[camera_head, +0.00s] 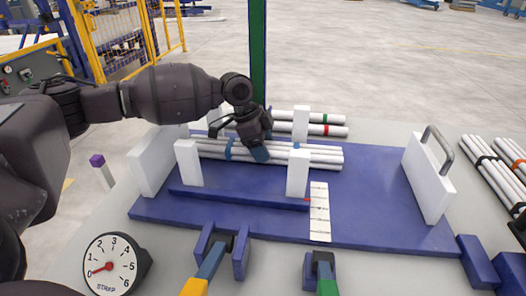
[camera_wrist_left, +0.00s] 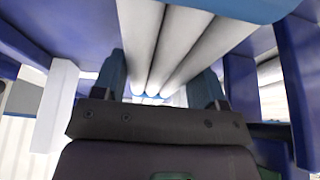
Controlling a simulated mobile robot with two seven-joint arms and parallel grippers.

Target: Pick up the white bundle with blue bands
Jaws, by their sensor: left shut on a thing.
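The white bundle with blue bands (camera_head: 325,158) is several long white pipes lying lengthwise in the blue fixture, between short white posts. One blue band shows left of my gripper and one near the right front post. My left gripper (camera_head: 257,152) comes down from above onto the middle of the bundle and is shut on it. In the left wrist view, the pipes (camera_wrist_left: 160,45) run between the two blue fingers of my left gripper (camera_wrist_left: 160,82). I cannot tell whether the bundle touches the fixture below. My right gripper is not in view.
Another white bundle with red and green bands (camera_head: 325,130) lies just behind. White posts (camera_head: 298,172) stand close around the held bundle. A white end plate with a grey handle (camera_head: 428,178) stands at right. Banded bundles (camera_head: 497,170) lie far right. A dial gauge (camera_head: 112,266) is front left.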

